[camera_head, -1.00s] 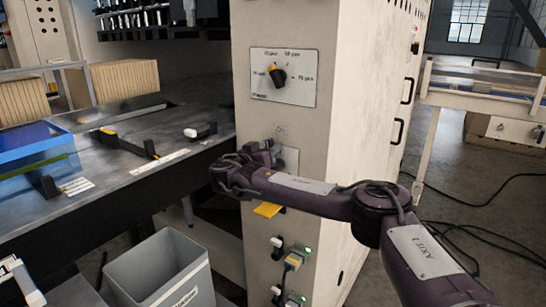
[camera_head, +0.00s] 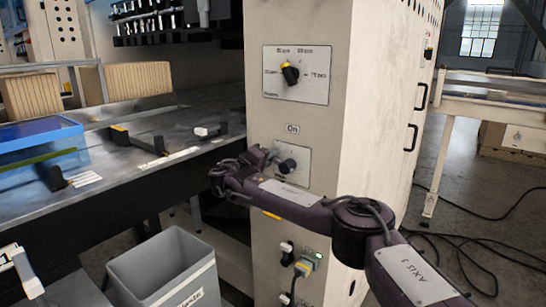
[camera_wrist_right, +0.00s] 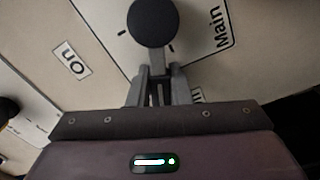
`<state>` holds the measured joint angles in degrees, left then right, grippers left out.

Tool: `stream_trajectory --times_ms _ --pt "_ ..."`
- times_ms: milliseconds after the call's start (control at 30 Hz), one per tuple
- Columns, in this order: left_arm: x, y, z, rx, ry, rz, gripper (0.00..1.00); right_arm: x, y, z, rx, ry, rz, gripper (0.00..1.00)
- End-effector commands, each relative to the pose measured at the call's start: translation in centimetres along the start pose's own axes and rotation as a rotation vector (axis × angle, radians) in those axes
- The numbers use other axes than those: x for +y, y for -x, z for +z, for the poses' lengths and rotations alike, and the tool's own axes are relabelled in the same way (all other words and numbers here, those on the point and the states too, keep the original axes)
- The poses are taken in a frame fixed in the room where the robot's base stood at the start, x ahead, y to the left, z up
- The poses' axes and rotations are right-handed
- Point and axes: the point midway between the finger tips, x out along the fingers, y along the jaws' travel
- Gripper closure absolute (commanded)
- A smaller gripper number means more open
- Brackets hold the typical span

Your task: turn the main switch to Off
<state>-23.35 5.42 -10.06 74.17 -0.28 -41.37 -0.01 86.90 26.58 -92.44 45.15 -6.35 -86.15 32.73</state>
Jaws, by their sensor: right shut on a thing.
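The main switch has a round black knob (camera_head: 287,164) on a light plate (camera_head: 301,160) on the cream cabinet, under a small "On" label (camera_head: 293,128). In the right wrist view the knob (camera_wrist_right: 152,22) stands on a grey stem, near the word "Main" (camera_wrist_right: 219,27) on the plate. My right gripper (camera_head: 264,160) is at the plate's left side. In the wrist view its fingers (camera_wrist_right: 157,88) are closed at the stem, just below the knob. The mark the switch points to cannot be read.
A selector dial (camera_head: 290,74) sits higher on the cabinet (camera_head: 280,25). Below are small switches and a plug (camera_head: 304,265). A grey bin (camera_head: 165,270) stands on the floor at left, beside a metal table (camera_head: 150,135) with a blue tray (camera_head: 40,140). Cables lie on the floor at right.

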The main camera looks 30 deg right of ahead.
Motion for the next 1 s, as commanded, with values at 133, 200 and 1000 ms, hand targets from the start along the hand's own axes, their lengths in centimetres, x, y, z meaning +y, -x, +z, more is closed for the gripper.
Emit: stream_trajectory --times_ms 133,200,1000 --pt "0.0 0.1 0.0 -0.001 -0.001 0.001 0.64 -0.7 0.1 -0.1 0.003 0.123 -0.001 1.00" --pt "0.0 0.1 0.0 -0.002 -0.001 0.000 0.64 -1.0 0.1 0.0 0.003 0.175 -0.001 1.00" --pt "-0.2 -0.5 0.5 -0.002 0.000 -0.003 0.64 -2.3 0.1 0.3 0.005 0.399 -0.001 1.00"
